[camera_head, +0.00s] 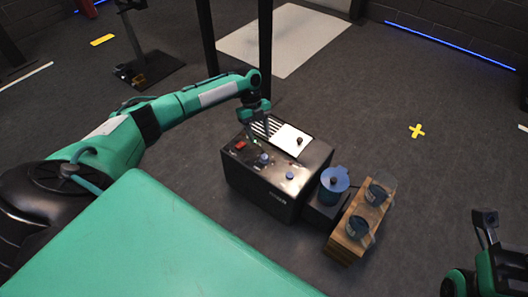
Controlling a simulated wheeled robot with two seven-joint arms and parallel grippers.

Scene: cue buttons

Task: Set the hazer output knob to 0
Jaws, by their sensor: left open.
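The hazer is a black box (262,190) on the floor in the middle of the head view. Its top carries a small blue-capped knob (264,158), another small blue knob (289,176) nearer the front edge, and a dark knob (299,141) by a white panel. I cannot read any labels or knob settings. My left gripper (259,137) is open over the back left of the box top, just behind the first blue-capped knob, with nothing seen between its fingers. Whether it touches the box is unclear. Only part of my right arm shows at the right edge.
A red switch (240,145) sits at the box's left. A blue lidded pot (334,179) on a dark base and a wooden block (354,226) with two dark glass cups stand to the right. A black post (265,50) rises behind.

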